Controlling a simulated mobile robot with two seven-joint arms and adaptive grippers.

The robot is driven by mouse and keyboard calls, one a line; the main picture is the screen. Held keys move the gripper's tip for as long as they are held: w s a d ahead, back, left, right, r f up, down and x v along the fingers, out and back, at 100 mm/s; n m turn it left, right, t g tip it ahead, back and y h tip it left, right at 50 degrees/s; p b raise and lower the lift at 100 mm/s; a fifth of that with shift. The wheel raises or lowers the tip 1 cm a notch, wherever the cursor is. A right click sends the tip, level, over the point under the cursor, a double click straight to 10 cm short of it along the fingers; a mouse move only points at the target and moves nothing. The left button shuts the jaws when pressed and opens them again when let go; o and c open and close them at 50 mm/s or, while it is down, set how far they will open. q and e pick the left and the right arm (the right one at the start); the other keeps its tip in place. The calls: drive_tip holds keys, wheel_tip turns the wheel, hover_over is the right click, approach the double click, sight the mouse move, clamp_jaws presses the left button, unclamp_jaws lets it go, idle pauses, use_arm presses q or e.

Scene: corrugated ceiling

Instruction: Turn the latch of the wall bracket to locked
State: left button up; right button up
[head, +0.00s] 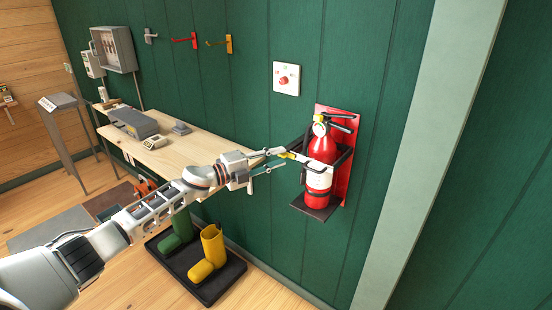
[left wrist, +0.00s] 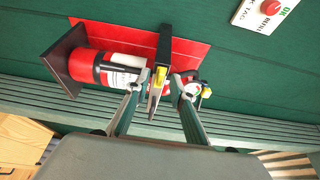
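The wall bracket has a red back plate (head: 356,125), a dark shelf and a black band around a red fire extinguisher (head: 319,178). The extinguisher stands upright in it. The latch (head: 291,155), a pale lever with a yellow end, sticks out from the bracket front toward my left gripper (head: 281,159). In the left wrist view the latch (left wrist: 155,93) lies between the two fingers of my left gripper (left wrist: 160,82). The fingers are open, with a gap on either side of the lever; touch cannot be told. My right gripper is not in view.
A white panel with a red button (head: 286,79) is on the green wall, above left of the bracket. A wooden workbench (head: 190,150) stands along the wall at left. Yellow and green boots (head: 207,255) stand on a black tray below my arm.

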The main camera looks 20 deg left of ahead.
use_arm(q)
drive_tip(key=v, duration=1.2)
idle(0.3)
drive_tip(key=s+d+f+n+t+y, duration=0.1)
drive_tip(key=s+d+f+n, duration=0.25)
drive_tip(key=f, duration=0.25)
drive_tip(key=s+d+f+n+y, duration=0.2)
drive_tip(key=s+d+f+n, duration=0.1)
drive_tip(key=s+f+n, duration=0.15)
drive_tip(key=s+d+f+n+t+y, duration=0.1)
drive_tip(key=s+d+f+n, duration=0.2)
drive_tip(key=f, duration=0.3)
drive_tip(key=s+d+f+n+g+y, duration=0.1)
drive_tip(key=s+f+n+g+y, duration=0.1)
drive_tip(key=s+f+n, duration=0.3)
drive_tip(key=s+d+f+n+g+y, duration=0.1)
drive_tip(key=s+f+n+g+y, duration=0.1)
drive_tip(key=s+f+n, duration=0.4)
drive_tip(key=s+f+y, duration=0.1)
drive_tip(key=s+f, duration=0.4)
drive_tip(key=s, duration=0.6)
drive_tip(key=shift+g, duration=0.3)
